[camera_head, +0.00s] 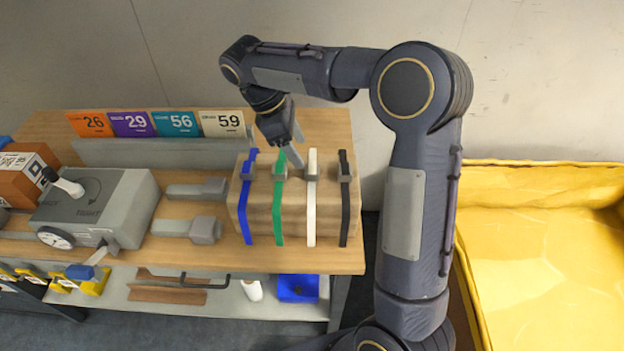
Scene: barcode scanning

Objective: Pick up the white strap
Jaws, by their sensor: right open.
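The white strap (311,212) lies over a brown block (262,205) on the right part of the wooden table, with a grey buckle on its upper part. It lies between a green strap (279,212) and a black strap (344,210). A blue strap (248,205) is at the far left of the block. My right gripper (292,156) is open, pointing down above the back of the block, near the upper ends of the green and white straps. I cannot tell whether it touches either one. My left gripper is not in view.
Grey tools (190,228) and a grey machine with a dial (97,208) stand left of the block. Numbered cards (175,123) line the table's back. A yellow bin (540,240) is at the right. A lower shelf (215,298) holds small items.

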